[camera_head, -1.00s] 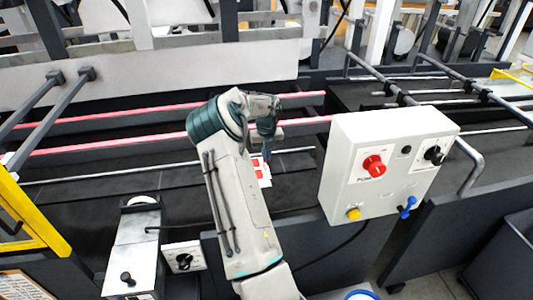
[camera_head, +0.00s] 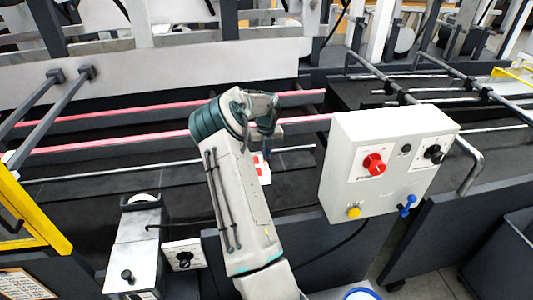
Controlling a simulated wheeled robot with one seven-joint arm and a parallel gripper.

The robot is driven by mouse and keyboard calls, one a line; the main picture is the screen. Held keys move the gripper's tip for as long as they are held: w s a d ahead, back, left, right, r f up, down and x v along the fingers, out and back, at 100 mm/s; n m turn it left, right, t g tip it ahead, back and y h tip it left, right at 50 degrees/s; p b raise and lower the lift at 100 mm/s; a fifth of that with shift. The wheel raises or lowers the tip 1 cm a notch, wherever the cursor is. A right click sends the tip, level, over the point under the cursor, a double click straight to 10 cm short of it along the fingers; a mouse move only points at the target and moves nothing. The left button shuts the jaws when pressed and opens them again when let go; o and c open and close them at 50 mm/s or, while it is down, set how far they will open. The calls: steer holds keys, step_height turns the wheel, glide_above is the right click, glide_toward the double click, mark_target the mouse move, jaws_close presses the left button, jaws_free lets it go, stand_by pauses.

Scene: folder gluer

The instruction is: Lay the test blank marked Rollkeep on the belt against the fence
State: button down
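A white blank with red print (camera_head: 263,170) shows just right of my arm, over the dark belt bed (camera_head: 90,196). Most of it is hidden behind my arm, and I cannot read a name on it. My gripper (camera_head: 266,150) points down right above the blank. Its fingertips are small and partly hidden, so I cannot tell whether they are shut on the blank. A thin metal rail (camera_head: 110,172) runs along the belt bed and may be the fence.
A white control box (camera_head: 385,165) with a red button (camera_head: 374,164) stands close to the right of my arm. A metal unit with a roller (camera_head: 137,245) stands at lower left. Red bars (camera_head: 110,144) cross behind my arm. A yellow frame (camera_head: 32,222) is at far left.

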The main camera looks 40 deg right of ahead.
steer(key=c, duration=1.6)
jaws_free()
steer(key=shift+w, duration=0.1)
step_height(320, 180, up, 14)
steer(key=shift+f+b, duration=0.1)
steer(key=shift+b, duration=0.9)
